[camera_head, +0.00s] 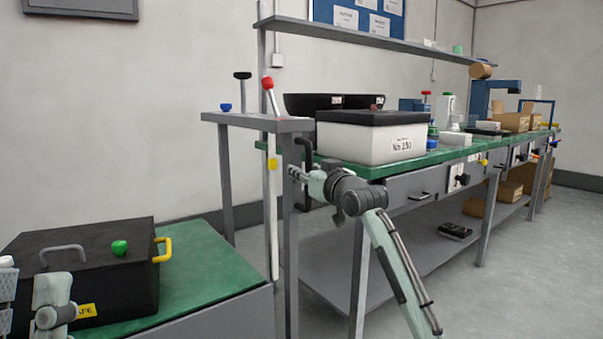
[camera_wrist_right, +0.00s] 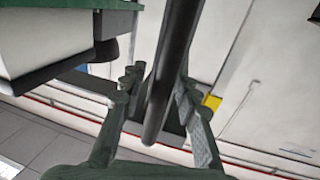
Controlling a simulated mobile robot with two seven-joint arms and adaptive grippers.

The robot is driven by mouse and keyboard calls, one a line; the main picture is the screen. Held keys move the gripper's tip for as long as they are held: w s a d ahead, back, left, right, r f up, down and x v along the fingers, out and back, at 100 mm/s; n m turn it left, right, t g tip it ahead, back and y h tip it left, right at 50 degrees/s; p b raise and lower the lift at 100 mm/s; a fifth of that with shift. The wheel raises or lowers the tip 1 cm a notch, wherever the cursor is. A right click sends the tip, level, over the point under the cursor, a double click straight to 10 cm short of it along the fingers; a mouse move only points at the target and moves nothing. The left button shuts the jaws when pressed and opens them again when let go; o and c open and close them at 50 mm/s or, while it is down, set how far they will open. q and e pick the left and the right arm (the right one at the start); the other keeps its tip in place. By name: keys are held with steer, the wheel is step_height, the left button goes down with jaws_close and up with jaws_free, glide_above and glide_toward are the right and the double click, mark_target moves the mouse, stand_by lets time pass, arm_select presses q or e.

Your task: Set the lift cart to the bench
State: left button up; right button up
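A grey stand (camera_head: 255,122) on tall legs, which I take to be the lift cart, stands against the near end of the green-topped bench (camera_head: 375,170). It has a red-knobbed lever (camera_head: 268,84) and an upright black handle (camera_head: 307,150). My right gripper (camera_head: 294,174) is at the lower part of this handle. In the right wrist view a dark bar (camera_wrist_right: 172,60), apparently the handle, runs between the open fingers, with a gap on the left side.
A black case (camera_head: 85,270) with a yellow handle sits on a green-topped surface (camera_head: 205,265) at the lower left. A white box with a black lid (camera_head: 370,140) stands on the bench near the cart. The floor at right is clear.

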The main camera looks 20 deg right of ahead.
steer(key=shift+w+a, duration=0.1)
steer(key=shift+w, duration=0.6)
jaws_close()
